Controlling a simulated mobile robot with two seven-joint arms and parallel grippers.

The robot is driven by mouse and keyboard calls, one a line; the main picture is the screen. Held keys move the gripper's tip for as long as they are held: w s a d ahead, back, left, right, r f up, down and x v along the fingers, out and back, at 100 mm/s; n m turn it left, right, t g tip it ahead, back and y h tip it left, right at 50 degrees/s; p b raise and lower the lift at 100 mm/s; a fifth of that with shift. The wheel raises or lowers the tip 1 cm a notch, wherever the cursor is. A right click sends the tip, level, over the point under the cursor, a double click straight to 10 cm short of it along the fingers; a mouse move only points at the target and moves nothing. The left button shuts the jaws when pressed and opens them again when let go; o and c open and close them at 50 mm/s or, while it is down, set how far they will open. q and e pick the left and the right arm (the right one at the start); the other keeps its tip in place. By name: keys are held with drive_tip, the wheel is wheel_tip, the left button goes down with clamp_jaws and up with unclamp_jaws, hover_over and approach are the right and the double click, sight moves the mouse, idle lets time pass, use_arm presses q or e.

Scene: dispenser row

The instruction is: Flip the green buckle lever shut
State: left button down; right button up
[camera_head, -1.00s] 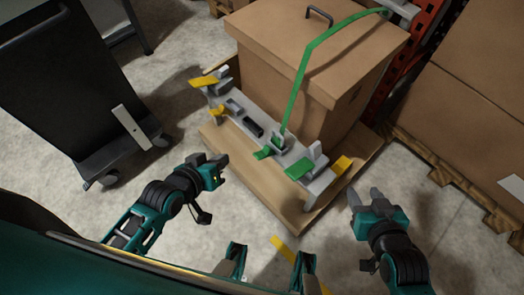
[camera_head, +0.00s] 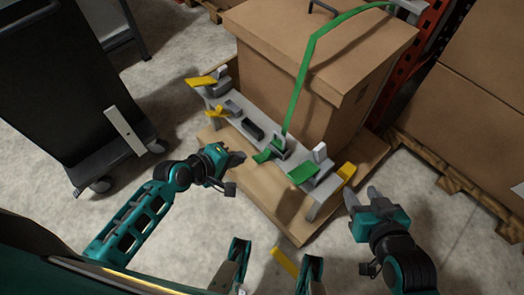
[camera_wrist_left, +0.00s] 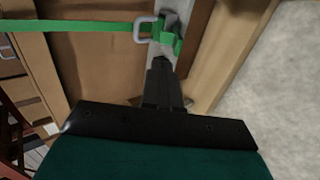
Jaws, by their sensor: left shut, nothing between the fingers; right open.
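A green strap (camera_head: 297,90) runs down the front of a cardboard box to a metal buckle (camera_head: 279,144) on a grey rail (camera_head: 262,146). The green buckle lever (camera_head: 262,156) sticks out from it, toward me. In the left wrist view the buckle (camera_wrist_left: 143,29) and green lever (camera_wrist_left: 175,43) lie just beyond my fingertips. My left gripper (camera_head: 241,158) is shut and empty, close to the lever's left side; whether it touches cannot be told. My right gripper (camera_head: 360,196) is open and empty, right of the rail's end.
Another green lever (camera_head: 303,173) sits on the rail to the right, and yellow levers (camera_head: 201,81) (camera_head: 346,172) are at its ends. The cardboard box (camera_head: 290,60) stands behind. A dark cart (camera_head: 65,80) is at left; floor between is clear.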

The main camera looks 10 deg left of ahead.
sight(267, 151)
use_arm(q)
drive_tip(key=b+x, duration=0.4)
drive_tip(key=x, duration=0.7)
drive_tip(key=shift+w+f, duration=0.15)
drive_tip(key=shift+w+d+r+p, duration=0.1)
drive_tip(key=shift+r+p, duration=0.15)
drive_tip(key=shift+p, duration=0.05)
drive_tip(key=p, duration=0.2)
drive_tip(key=w+d+r+g+p, duration=0.1)
drive_tip(key=p, duration=0.1)
drive_tip(key=shift+w+r+y+p, duration=0.1)
drive_tip(key=shift+w+y+p, duration=0.2)
drive_tip(key=shift+y, duration=0.1)
drive_tip(key=shift+w+d, duration=0.45)
drive_tip(key=shift+w, duration=0.1)
drive_tip(key=shift+r+p, duration=0.65)
drive_tip(key=shift+p, duration=0.3)
